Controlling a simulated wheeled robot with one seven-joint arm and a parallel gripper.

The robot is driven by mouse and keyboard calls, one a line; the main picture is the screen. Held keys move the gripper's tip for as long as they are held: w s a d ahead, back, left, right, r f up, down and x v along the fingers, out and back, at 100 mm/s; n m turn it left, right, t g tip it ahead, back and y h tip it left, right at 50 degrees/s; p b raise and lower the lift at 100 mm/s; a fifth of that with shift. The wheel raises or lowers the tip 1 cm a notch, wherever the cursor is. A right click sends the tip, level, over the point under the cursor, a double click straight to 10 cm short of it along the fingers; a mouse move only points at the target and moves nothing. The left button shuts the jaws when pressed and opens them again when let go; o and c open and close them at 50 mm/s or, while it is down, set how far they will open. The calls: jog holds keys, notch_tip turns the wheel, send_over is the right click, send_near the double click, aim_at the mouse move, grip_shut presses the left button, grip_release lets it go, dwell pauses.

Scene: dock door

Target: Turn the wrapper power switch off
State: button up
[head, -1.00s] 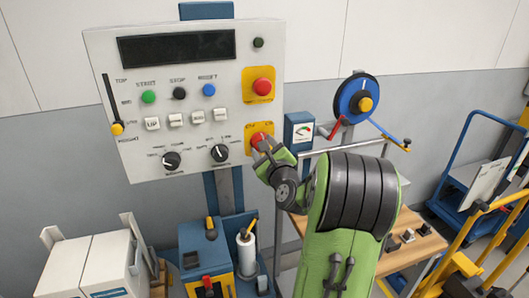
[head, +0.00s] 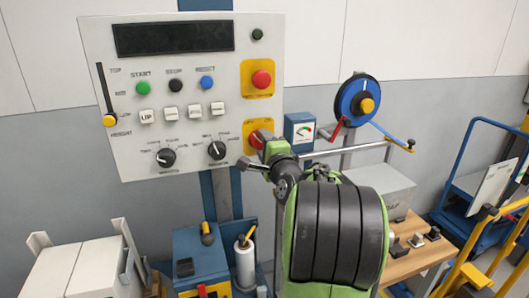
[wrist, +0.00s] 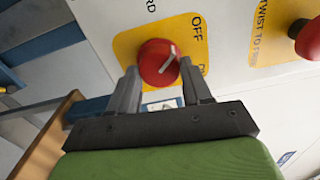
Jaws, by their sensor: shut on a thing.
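The wrapper power switch is a red round knob (wrist: 158,62) with a pale line mark, on a yellow plate (wrist: 193,25) marked OFF in the wrist view. In the head view the switch (head: 256,139) is at the lower right of the control panel (head: 130,166), partly hidden by my gripper (head: 262,152). In the wrist view my gripper (wrist: 160,82) has one finger on each side of the knob and is shut on it. The line mark slants up to the right. The rest of the plate's lettering is partly hidden.
A red mushroom button (head: 262,79) sits on another yellow plate above the switch. Two black dials (head: 216,150) and several push buttons are to the left. A blue gauge box (head: 299,130) and a blue reel (head: 357,101) are to the right.

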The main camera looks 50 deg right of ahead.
jog(key=shift+n+b, duration=0.3)
jog(key=shift+n, duration=0.3)
jog(key=o, duration=1.1)
jog(key=shift+c, duration=0.2)
jog(key=b+v, duration=0.1)
jog(key=v, duration=1.4)
jog(key=shift+s+a+b, duration=0.15)
jog(key=shift+s+b, duration=0.15)
jog(key=shift+s, duration=0.05)
